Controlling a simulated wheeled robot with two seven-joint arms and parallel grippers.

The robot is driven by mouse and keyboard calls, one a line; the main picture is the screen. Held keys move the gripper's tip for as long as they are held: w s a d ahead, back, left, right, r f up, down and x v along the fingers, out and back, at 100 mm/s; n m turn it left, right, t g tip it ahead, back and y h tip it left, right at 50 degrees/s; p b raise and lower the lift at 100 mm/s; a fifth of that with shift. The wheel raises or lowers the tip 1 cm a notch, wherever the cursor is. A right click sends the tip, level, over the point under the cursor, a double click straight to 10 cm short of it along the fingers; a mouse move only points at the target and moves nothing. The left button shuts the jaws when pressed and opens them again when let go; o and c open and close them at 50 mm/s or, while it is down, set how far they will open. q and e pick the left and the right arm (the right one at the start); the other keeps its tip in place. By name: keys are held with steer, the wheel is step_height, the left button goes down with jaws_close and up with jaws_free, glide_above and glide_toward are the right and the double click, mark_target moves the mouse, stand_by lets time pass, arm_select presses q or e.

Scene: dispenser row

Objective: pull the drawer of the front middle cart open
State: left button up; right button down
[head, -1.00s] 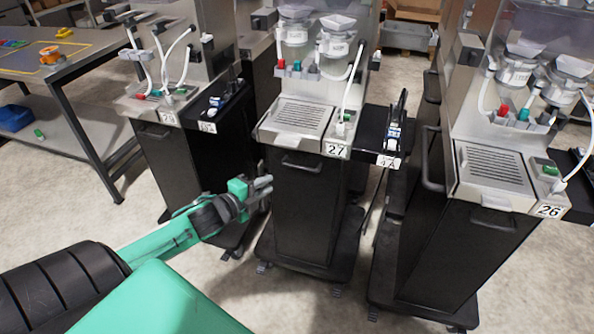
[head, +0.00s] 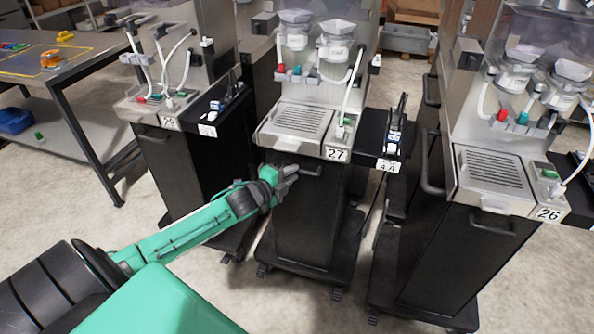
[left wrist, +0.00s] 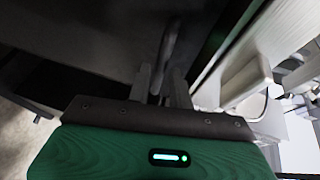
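The front middle cart (head: 298,232) is black with a metal top, numbered 27. Its drawer front (head: 312,205) looks closed, flush with the body. The drawer handle (head: 309,170) is a dark bar near the top of that front, partly covered by my left gripper in the head view. My left gripper (head: 288,176) is at the left part of the handle. In the left wrist view its two fingers (left wrist: 160,86) stand apart, with the handle bar (left wrist: 170,45) reaching toward the gap between them; contact is not clear. My right gripper is not in view.
Cart 26 (head: 440,260) stands close on the right, and another black cart (head: 172,170) on the left. A black side shelf (head: 382,140) juts from the middle cart's right. A worktable (head: 75,70) is far left. Floor in front is clear.

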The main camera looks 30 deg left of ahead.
arm_select(q)
steer(key=shift+x, duration=1.6)
jaws_close()
